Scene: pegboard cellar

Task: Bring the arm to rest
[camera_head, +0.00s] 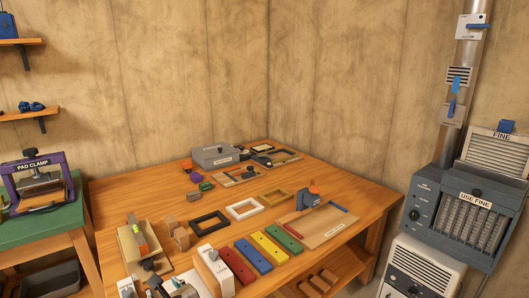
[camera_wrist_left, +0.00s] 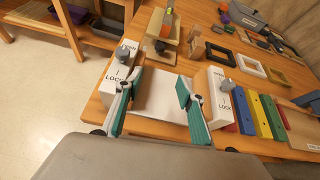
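My left gripper (camera_wrist_left: 156,98) is open in the left wrist view, its two teal-padded fingers spread wide with nothing seen gripped. It is above the front edge of the wooden workbench (camera_wrist_left: 258,146). A white plate (camera_wrist_left: 163,92) shows behind and between the fingers. A white block marked LOCK with a grey knob (camera_wrist_left: 120,72) stands beside the left finger, and another LOCK block (camera_wrist_left: 219,92) stands right of the right finger. In the head view, dark and pale parts at the bottom edge are too cut off to identify surely. My right gripper is in neither view.
Red, yellow, blue and green bars (camera_head: 262,251) lie right of the right LOCK block (camera_head: 214,270). Empty frames (camera_head: 243,208) and a grey box (camera_head: 214,155) are farther back. A pad clamp (camera_head: 41,178) stands on the green side table (camera_head: 36,231).

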